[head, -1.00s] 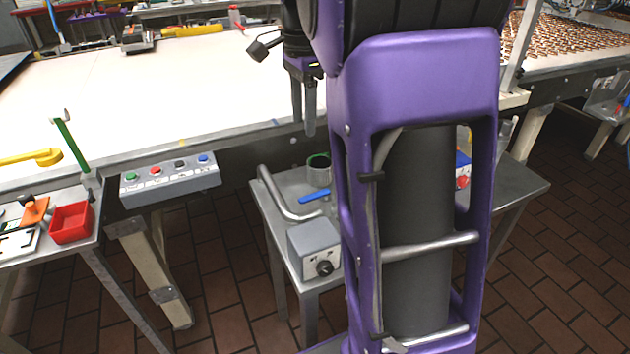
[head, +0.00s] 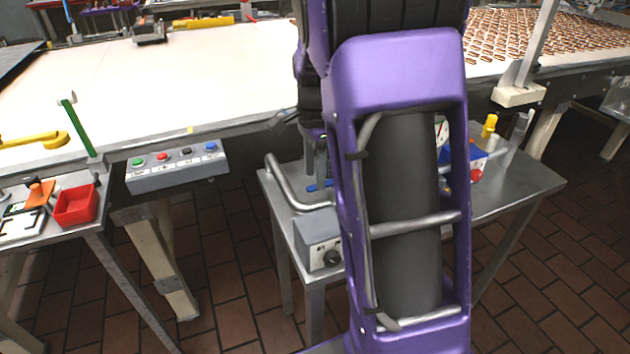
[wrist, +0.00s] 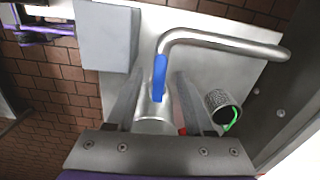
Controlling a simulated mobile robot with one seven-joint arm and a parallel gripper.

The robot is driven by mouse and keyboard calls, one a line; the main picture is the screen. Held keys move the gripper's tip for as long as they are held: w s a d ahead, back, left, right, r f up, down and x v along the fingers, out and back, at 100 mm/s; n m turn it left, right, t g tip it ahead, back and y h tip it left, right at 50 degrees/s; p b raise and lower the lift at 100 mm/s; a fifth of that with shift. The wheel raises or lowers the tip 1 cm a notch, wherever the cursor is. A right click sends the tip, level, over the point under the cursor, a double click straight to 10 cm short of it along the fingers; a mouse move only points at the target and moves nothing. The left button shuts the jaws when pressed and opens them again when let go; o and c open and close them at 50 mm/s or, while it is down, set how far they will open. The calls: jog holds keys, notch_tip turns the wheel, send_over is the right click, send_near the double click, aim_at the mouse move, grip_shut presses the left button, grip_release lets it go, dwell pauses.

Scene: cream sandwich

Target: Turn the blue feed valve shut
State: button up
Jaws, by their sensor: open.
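The blue valve handle (wrist: 159,77) sits on a bent steel pipe (wrist: 225,42) in the wrist view. In the head view a small part of the handle (head: 318,186) shows below my gripper (head: 316,160). In the wrist view my gripper (wrist: 160,88) is open, with one finger on each side of the handle. I see no clear contact between fingers and handle. The handle lies roughly along the short pipe section under it. In the head view my arm hides much of the valve area.
A grey control box (head: 318,243) with a black knob stands beside the pipe on the steel side table (head: 520,185). An open metal cup (wrist: 222,106) with a green rim is right of the fingers. The conveyor (head: 150,85) edge and button panel (head: 177,167) are close by.

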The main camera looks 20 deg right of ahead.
jog(key=shift+f, duration=0.95)
grip_shut()
